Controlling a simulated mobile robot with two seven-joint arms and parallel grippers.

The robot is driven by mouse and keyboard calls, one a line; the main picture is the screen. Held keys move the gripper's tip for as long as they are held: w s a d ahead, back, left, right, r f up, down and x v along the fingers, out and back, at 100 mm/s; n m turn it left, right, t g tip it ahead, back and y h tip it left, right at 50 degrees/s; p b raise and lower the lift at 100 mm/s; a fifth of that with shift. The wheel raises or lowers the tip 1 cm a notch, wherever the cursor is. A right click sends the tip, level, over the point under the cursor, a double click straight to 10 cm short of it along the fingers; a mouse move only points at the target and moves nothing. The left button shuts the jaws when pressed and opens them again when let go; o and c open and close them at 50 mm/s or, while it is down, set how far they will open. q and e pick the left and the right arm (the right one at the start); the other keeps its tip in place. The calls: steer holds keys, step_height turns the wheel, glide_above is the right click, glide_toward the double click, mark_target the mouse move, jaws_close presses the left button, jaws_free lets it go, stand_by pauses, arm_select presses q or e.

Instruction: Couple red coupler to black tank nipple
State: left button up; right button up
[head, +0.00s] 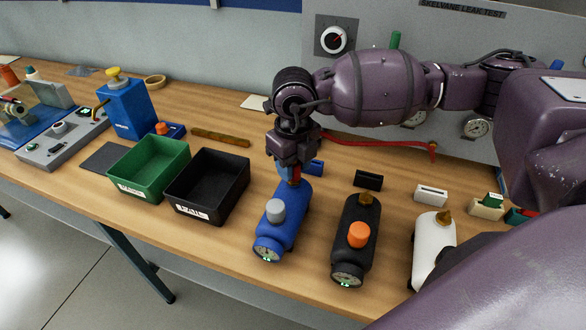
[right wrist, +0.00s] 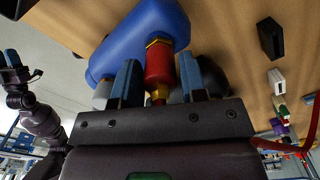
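In the head view my right gripper (head: 291,172) points down at that tank's back end. The black tank (head: 354,235), with an orange knob, lies to the right; its brass nipple (head: 366,199) is bare. My left gripper (right wrist: 12,62) shows small at the wrist view's left edge, its opening unclear.
A red hose (head: 375,142) runs from behind my right gripper to the panel (head: 465,50). A white tank (head: 432,245) lies right of the black one. Green (head: 150,165) and black (head: 208,185) bins stand left. A black block (head: 368,180) is behind the black tank.

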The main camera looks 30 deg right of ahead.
steer(key=c, duration=0.6)
steer(key=shift+o, duration=0.2)
steer(key=shift+r+p, duration=0.35)
steer(key=shift+r, duration=0.35)
steer(key=shift+r, duration=0.1)
steer(key=shift+r, duration=0.35)
steer(key=shift+r+p, duration=0.4)
steer(key=shift+r, duration=0.05)
steer(key=shift+r, duration=0.1)
steer(key=shift+r+p, duration=0.75)
steer(key=shift+r, duration=1.15)
